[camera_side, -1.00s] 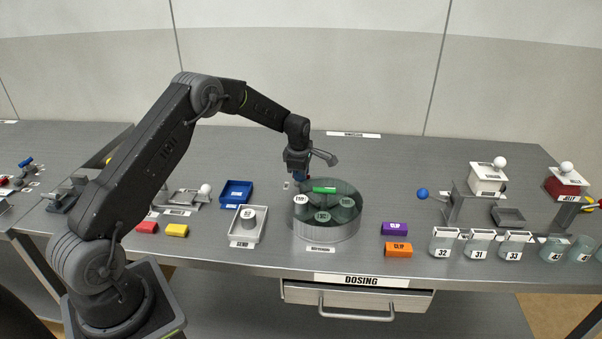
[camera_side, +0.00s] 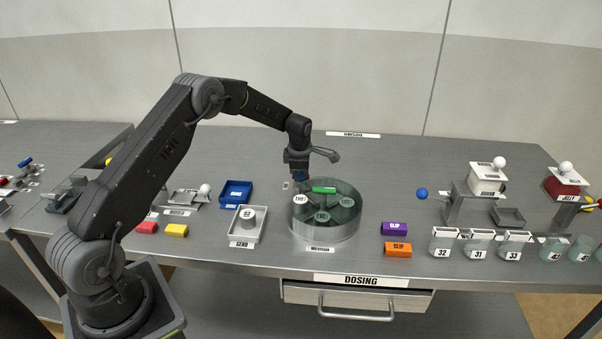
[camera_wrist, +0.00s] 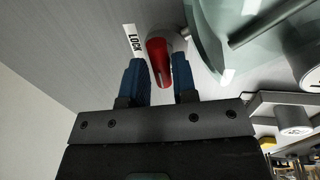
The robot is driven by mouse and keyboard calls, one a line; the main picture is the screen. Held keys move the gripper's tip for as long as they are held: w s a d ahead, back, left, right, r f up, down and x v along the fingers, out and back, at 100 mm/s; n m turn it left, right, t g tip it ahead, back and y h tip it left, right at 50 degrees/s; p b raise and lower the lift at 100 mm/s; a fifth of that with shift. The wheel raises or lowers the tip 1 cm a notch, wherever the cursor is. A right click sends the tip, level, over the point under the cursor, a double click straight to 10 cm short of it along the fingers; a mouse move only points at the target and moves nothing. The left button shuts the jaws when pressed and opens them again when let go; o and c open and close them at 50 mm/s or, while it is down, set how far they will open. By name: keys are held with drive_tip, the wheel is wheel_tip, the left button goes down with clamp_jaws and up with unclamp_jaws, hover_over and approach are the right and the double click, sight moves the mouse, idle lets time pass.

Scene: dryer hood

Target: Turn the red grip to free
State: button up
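The red grip (camera_wrist: 159,62) lies between my gripper's two blue fingers in the wrist view. It is a short rounded lever beside a grey round part (camera_wrist: 180,38). My gripper (camera_wrist: 160,76) has one finger on each side of the grip, with very little space between; I cannot tell whether they press on it. A white LOCK label (camera_wrist: 134,41) lies just beyond the left finger. No free label is readable. In the side view, my gripper (camera_side: 299,177) points down at the back left of the clear round drum, with a speck of red at its tips.
The clear drum (camera_side: 325,228), holding a green bar (camera_side: 323,190) and labelled pucks, stands close to the right of my fingers. A blue tray (camera_side: 235,193) and a grey SEND tray (camera_side: 248,238) are to the left. The table behind the drum is clear.

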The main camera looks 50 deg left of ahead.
drive_tip(key=o, duration=0.3)
wheel_tip(320, 180, up, 14)
drive_tip(key=s+d, duration=0.2)
drive_tip(key=shift+f, duration=0.2)
idle(0.4)
drive_tip(key=s+d+r+m+t, duration=0.2)
drive_tip(key=s+d+r+m, duration=1)
drive_tip(key=s+r+m, duration=0.15)
drive_tip(key=s+d+f+m+t, duration=0.1)
drive_tip(key=s+d+m, duration=0.3)
drive_tip(key=s+m, duration=0.3)
drive_tip(key=s+d+f+m+t+h, duration=0.1)
drive_tip(key=s+d+m, duration=0.3)
drive_tip(key=s, duration=0.9)
drive_tip(key=m, duration=0.2)
drive_tip(key=shift+f+m+h, duration=0.3)
drive_tip(key=shift+f+m, duration=0.05)
